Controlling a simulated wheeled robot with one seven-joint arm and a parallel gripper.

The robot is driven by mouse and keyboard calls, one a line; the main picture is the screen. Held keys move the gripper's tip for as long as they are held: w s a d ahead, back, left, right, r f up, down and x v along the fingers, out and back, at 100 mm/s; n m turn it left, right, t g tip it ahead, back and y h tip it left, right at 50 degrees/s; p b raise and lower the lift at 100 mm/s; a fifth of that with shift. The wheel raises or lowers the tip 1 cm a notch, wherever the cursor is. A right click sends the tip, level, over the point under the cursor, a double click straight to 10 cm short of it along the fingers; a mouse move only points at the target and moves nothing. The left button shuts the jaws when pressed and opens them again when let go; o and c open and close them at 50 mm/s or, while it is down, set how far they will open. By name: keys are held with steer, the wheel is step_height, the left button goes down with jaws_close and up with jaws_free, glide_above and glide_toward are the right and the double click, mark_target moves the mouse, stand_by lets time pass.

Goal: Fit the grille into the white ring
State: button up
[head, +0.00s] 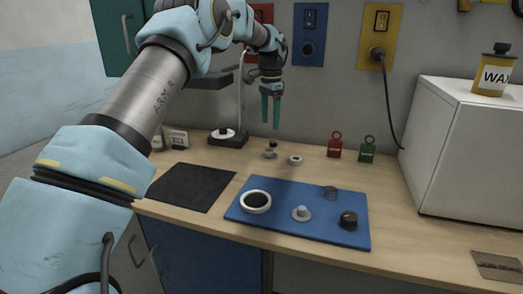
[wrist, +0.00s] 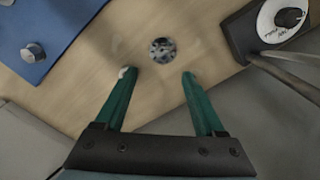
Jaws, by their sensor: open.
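A white ring (head: 256,209) with a dark inside lies on the blue mat (head: 315,231), at its left end. A round, mottled metal disc, which looks like the grille (wrist: 162,50), lies on the bare wood in the wrist view. In the head view a small metallic piece with a knob-like top, apparently the same grille (head: 270,153), sits behind the mat. My gripper (head: 271,124) is open and empty, pointing down above the back of the bench. In the wrist view its green fingertips (wrist: 158,73) stand either side of and just short of the grille, apart from it.
A small pale ring (head: 295,160) lies right of the grille. Several small parts, including a pale flanged piece (head: 301,214) and a black knob (head: 348,220), stand on the mat. A stand (head: 228,138) is at back left; red and green tags (head: 335,147) are at back right.

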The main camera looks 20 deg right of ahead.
steer(key=p, duration=0.1)
glide_above(269, 150)
step_height(269, 150, down, 6)
steer(key=shift+r, duration=0.25)
steer(key=shift+f+p, duration=1.6)
steer(key=shift+f, duration=1.05)
jaws_close()
